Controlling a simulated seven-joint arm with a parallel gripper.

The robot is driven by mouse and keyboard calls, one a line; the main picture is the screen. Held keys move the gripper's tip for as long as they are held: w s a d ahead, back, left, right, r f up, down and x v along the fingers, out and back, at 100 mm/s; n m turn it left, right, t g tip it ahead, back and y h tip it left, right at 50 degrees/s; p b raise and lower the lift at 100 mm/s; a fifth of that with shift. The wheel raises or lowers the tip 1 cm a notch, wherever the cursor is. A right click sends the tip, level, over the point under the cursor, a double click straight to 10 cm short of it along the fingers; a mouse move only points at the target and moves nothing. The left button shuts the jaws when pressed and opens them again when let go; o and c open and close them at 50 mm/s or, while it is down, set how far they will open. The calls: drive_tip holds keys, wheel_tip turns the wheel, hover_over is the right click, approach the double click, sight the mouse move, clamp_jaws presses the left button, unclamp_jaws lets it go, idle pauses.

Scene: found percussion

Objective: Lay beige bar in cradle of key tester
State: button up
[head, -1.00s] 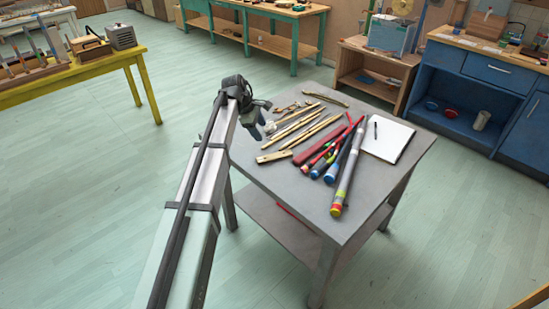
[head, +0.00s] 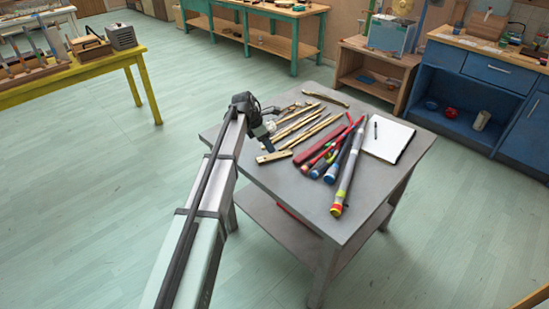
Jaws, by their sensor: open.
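A short beige bar (head: 275,157) with dark spots lies flat near the left edge of the grey table. My gripper (head: 267,144) is open and empty, with its fingers pointing down just above and behind the bar. At this size I cannot tell whether a fingertip touches it. I cannot pick out the key tester or its cradle for sure. A grey box (head: 122,36) and a small wooden piece (head: 92,47) stand on the yellow table at the upper left.
The grey table (head: 300,204) also holds several mallets and sticks, thick coloured tubes (head: 342,180) and an open white notebook (head: 388,139). A wooden rack stands on the yellow table (head: 95,66). Open green floor (head: 90,190) lies between the tables.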

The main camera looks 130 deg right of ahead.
sight(274, 156)
drive_tip(key=shift+x, duration=3.45)
drive_tip(key=shift+w+d, duration=0.15)
drive_tip(key=shift+w, duration=0.05)
clamp_jaws()
wheel_tip(274, 156, up, 10)
